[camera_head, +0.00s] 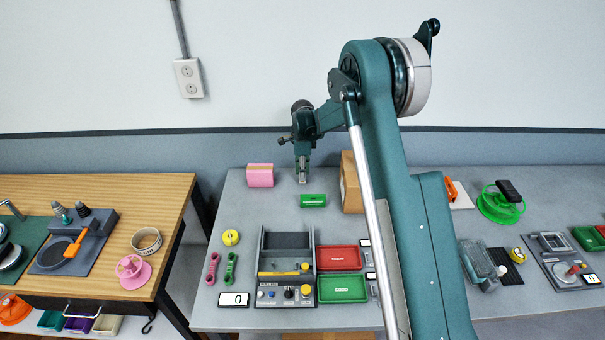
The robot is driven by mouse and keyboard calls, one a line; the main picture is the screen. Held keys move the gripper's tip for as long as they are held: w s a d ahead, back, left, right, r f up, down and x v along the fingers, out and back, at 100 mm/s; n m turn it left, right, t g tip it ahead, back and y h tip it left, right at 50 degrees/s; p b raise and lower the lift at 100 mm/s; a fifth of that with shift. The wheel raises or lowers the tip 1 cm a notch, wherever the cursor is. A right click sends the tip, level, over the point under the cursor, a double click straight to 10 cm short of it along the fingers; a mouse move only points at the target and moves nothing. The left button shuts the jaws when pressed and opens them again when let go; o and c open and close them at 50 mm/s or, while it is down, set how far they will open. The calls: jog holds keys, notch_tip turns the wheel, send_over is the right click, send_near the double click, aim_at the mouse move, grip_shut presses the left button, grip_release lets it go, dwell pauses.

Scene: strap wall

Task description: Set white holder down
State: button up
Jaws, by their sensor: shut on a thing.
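My gripper (302,176) points down over the back of the grey table, between a pink block and a green block. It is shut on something. A small pale grey-white piece shows at the fingertips, likely the white holder, but it is too small to make out its shape. I cannot tell whether it touches the table.
The pink block (260,175) is left of my gripper, the green block (313,200) just in front. A cardboard box (351,182) stands to the right, partly behind my arm. A grey control station (285,279) and red tray (338,258) are nearer. Bare table (245,212) lies front-left.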

jog(key=shift+f, duration=0.15)
jog(key=o, duration=0.9)
jog(key=shift+o, duration=0.2)
notch_tip(320, 180, up, 12)
dwell(0.5)
dwell(0.5)
jog(key=shift+r, duration=0.2)
